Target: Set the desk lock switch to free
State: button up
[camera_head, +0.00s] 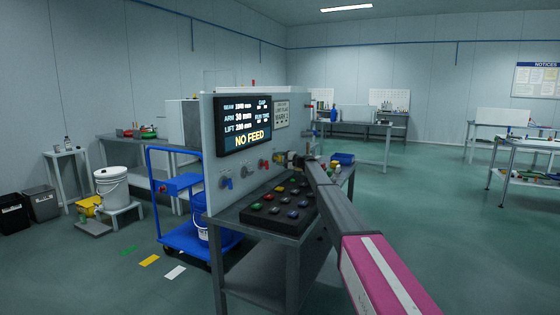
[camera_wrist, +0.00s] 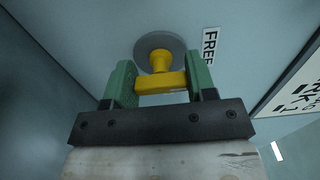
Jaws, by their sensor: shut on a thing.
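The yellow lock switch (camera_wrist: 161,83) sits on a round grey plate (camera_wrist: 176,44) on the upright panel. In the wrist view its bar lies across the picture, between the green fingers of my gripper (camera_wrist: 159,70). The gripper is shut on the switch, a finger at each end of the bar. The FREE label (camera_wrist: 209,47) is at the right of the plate, its text turned on its side. In the head view my gripper (camera_head: 287,159) is at the panel's right part, and the switch is mostly hidden by it.
The panel (camera_head: 213,165) carries a screen (camera_head: 243,125) reading NO FEED. Blue (camera_head: 226,183), grey (camera_head: 247,171) and red (camera_head: 264,164) knobs sit left of my gripper. A button box (camera_head: 281,203) lies on the desk below. A blue cart (camera_head: 190,240) stands at the left.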

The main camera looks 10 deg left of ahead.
jog(key=shift+s, duration=0.1)
jog(key=o, duration=0.9)
jog(key=shift+o, duration=0.2)
jog(key=v, duration=1)
jog(key=shift+s+d, duration=0.1)
jog(key=shift+d, duration=0.3)
jog(key=shift+s, duration=0.1)
